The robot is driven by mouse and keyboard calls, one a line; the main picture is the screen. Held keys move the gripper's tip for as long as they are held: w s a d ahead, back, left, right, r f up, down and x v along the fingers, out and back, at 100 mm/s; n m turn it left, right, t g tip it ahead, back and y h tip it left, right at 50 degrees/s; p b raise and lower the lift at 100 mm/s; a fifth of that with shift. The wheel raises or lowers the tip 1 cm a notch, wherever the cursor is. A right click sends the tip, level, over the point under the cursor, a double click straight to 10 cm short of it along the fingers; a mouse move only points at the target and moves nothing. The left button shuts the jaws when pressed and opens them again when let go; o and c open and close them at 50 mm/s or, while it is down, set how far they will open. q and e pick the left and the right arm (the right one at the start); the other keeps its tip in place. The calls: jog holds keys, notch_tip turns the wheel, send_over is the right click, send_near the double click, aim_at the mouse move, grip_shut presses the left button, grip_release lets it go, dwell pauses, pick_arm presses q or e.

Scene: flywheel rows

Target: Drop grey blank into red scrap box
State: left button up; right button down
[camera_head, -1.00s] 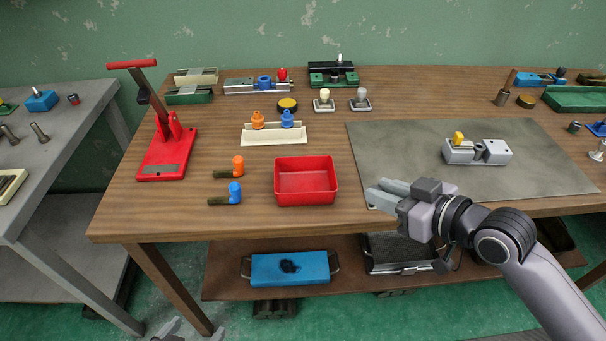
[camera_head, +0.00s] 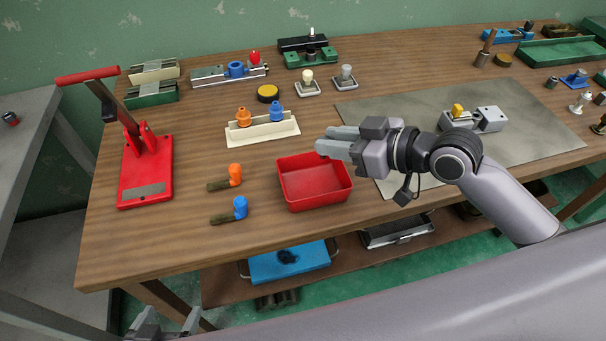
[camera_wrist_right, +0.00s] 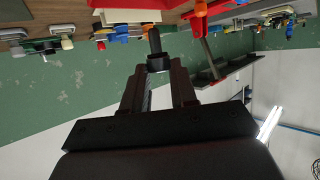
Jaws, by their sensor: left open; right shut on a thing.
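The red scrap box (camera_head: 322,201) stands open on the wooden table, near its front edge; the visible part of its floor is bare. My right gripper (camera_head: 326,146) is above the table, its fingertips over the box's back right side in the picture. In the wrist view it (camera_wrist_right: 157,75) is shut on a small dark grey round piece (camera_wrist_right: 157,62), which I take for the grey blank. The head view does not show this piece clearly. My left gripper (camera_head: 168,324) is open and empty at the bottom left, low in front of the table.
Orange-ended (camera_head: 235,174) and blue-ended (camera_head: 240,208) handles lie left of the box. A cream rack (camera_head: 270,133) stands behind it, a red press (camera_head: 146,185) farther left. A grey vise (camera_head: 489,119) on the mat (camera_head: 530,150) is partly hidden by my right arm.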

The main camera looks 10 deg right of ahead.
notch_tip(320, 180, down, 5)
jog(key=b, duration=0.2)
jog(key=shift+b, duration=0.35)
jog(key=shift+f+b, duration=0.55)
jog(key=shift+b, duration=0.05)
jog(key=shift+r, duration=0.1)
jog(key=c, duration=0.8)
grip_release()
jog(key=shift+s+d, duration=0.1)
